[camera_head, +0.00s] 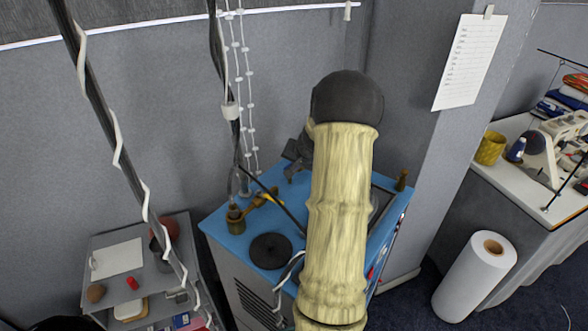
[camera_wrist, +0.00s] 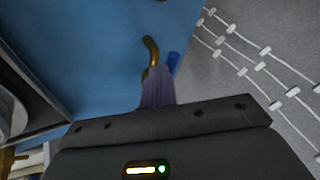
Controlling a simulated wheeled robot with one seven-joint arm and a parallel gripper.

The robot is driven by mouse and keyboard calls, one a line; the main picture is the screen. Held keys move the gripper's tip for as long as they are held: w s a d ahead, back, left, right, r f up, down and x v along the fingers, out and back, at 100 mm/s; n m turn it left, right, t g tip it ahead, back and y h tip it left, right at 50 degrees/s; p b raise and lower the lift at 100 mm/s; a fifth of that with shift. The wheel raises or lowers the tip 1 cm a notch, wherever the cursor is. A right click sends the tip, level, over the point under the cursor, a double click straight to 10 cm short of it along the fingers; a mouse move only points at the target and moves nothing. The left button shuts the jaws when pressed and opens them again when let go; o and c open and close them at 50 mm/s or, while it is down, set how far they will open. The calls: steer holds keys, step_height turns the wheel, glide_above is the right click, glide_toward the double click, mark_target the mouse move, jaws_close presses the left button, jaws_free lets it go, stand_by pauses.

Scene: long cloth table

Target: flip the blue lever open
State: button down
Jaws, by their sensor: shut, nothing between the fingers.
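In the wrist view the blue lever (camera_wrist: 173,62) shows as a small blue piece just right of my fingertips, partly hidden behind them. A curved brass pipe (camera_wrist: 152,50) rises just beyond the fingertips. My gripper (camera_wrist: 158,72) is shut with nothing between its fingers, close to both; I cannot tell whether it touches the lever. In the head view a brass fitting (camera_head: 262,198) stands on the blue-topped cabinet (camera_head: 232,222). My arm covers the cabinet's middle, and I cannot make out the blue lever there. My gripper's dark body (camera_head: 298,150) shows left of the arm.
A black disc (camera_head: 270,251) lies on the cabinet top. A white beaded cord (camera_head: 247,90) hangs behind it, also near my gripper in the wrist view (camera_wrist: 245,70). A grey shelf (camera_head: 130,265) stands left, a white roll (camera_head: 475,275) right.

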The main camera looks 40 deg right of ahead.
stand_by(0.4)
steer(key=shift+s+d+b, duration=0.4)
steer(key=shift+s+d, duration=0.1)
steer(key=shift+d, duration=0.05)
steer(key=shift+s, duration=0.15)
steer(key=shift+s+d+b, duration=0.15)
steer(key=shift+s+b, duration=0.35)
steer(key=shift+b, duration=0.3)
steer(key=s+b+v, duration=0.1)
steer(key=b+v, duration=0.1)
steer(key=v, duration=0.9)
steer(key=shift+s+a+b, duration=0.15)
steer(key=shift+a+b, duration=0.2)
steer(key=shift+a, duration=0.05)
